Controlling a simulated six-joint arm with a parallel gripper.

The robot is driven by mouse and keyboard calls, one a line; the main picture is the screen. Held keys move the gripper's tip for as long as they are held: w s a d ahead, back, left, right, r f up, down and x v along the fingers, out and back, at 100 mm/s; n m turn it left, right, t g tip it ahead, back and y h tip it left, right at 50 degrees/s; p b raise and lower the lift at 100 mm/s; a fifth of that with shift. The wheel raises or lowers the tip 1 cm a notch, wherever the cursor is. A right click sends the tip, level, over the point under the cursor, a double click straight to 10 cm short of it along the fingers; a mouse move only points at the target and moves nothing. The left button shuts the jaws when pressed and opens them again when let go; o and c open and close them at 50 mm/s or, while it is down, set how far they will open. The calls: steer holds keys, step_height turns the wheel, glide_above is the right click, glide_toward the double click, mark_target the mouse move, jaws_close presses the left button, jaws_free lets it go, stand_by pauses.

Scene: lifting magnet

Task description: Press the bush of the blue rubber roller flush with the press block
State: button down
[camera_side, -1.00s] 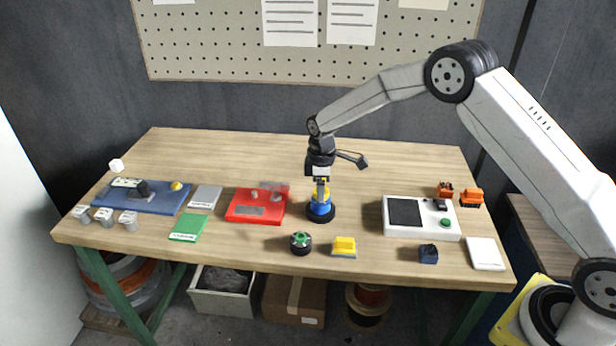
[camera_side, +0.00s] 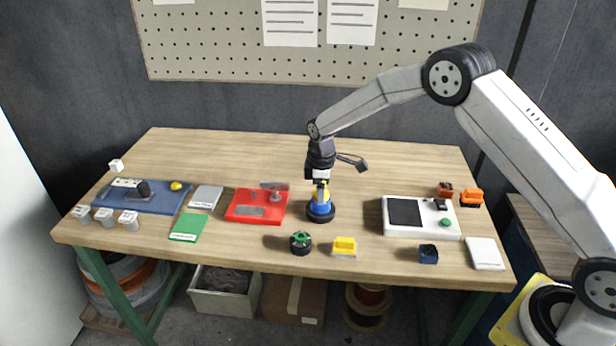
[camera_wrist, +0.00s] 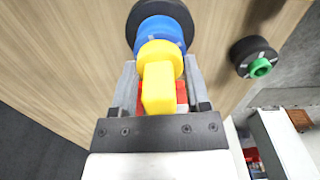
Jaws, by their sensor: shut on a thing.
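The blue rubber roller (camera_side: 320,209) stands upright on a black round base on the table, below my gripper. My gripper (camera_side: 320,182) points straight down and is shut on the yellow press block (camera_wrist: 158,88). The block has a rectangular grip between the two fingers and a yellow round part (camera_wrist: 161,50) at its far end. In the wrist view this round part lies over the middle of the blue roller (camera_wrist: 161,29) and appears to meet it. The bush is hidden, so I cannot tell how far it stands out.
A red fixture (camera_side: 246,214) stands close left of the roller. A black roller with a green top (camera_side: 301,243) and a yellow block on a grey base (camera_side: 344,246) are in front. A white device (camera_side: 420,232) stands to the right. Bare table lies behind.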

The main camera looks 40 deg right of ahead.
steer(key=shift+f, duration=0.2)
steer(key=shift+r, duration=3.05)
steer(key=shift+s, duration=0.15)
